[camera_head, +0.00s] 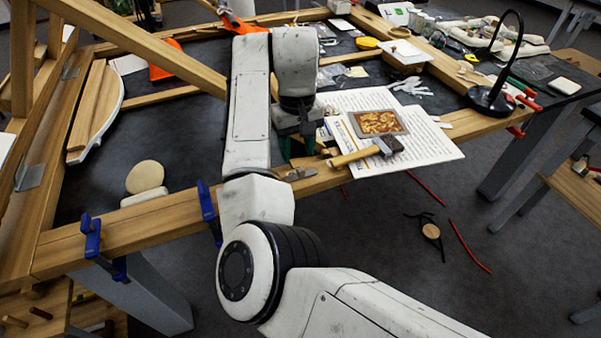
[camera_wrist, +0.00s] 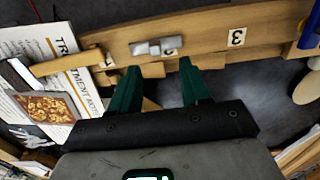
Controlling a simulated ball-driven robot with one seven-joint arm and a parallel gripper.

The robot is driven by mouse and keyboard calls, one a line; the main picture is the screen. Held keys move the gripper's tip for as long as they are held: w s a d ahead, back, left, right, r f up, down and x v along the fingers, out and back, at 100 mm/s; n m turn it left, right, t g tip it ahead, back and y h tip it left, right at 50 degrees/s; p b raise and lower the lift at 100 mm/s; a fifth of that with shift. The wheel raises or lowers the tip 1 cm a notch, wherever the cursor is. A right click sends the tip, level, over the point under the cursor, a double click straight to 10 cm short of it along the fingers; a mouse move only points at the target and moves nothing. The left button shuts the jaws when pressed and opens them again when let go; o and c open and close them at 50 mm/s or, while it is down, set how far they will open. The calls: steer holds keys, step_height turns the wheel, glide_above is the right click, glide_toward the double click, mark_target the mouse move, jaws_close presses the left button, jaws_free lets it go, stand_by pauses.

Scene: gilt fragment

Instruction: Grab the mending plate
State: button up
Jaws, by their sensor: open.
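The mending plate (camera_head: 299,174) looks like a small grey metal piece lying on the front wooden rail. In the wrist view the mending plate (camera_wrist: 155,46) lies flat on the wood, just beyond the fingertips and partly over a number label. My gripper (camera_head: 297,152) points down behind the plate in the head view. In the wrist view my gripper (camera_wrist: 160,66) has its two green fingers spread, with nothing between them. The plate sits roughly in line with the gap, apart from the fingers.
A wooden-handled mallet (camera_head: 355,156) lies right of the plate, by printed sheets (camera_head: 430,142) and a framed gilt piece (camera_head: 380,121). Blue clamps (camera_head: 207,203) (camera_head: 91,235) grip the rail at left. A black stand (camera_head: 490,98) is at right. Dark floor drops away in front.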

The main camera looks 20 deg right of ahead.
mark_target(301, 169)
steer(key=f, duration=0.4)
steer(key=shift+s+d+f+p, duration=0.1)
steer(key=shift+s+d+p, duration=0.15)
steer(key=shift+d+p, duration=0.1)
steer(key=shift+f, duration=0.65)
steer(key=shift+c, duration=0.3)
jaws_close()
